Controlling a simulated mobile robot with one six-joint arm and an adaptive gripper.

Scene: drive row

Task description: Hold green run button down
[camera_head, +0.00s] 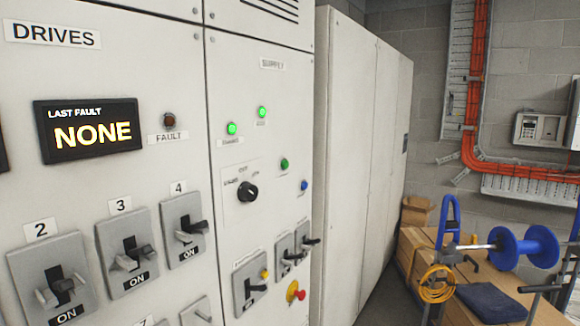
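A darker green round button or lamp (284,163) sits on the supply panel (255,210), above and left of a blue one (304,185). Its label is too small to read, so I cannot tell whether it is the run button. Two bright green lit indicators, one at left (231,128) and one at right (262,112), are higher on the same panel. A black rotary knob (247,191) is left of the darker green one. My gripper is not in view, and nothing is seen touching the buttons.
The drives panel at left has a display (88,130) reading "LAST FAULT NONE", an unlit fault lamp (169,120) and several switch handles. A red and yellow knob (295,292) is low on the supply panel. Boxes and a trolley with a blue reel (525,247) stand at right.

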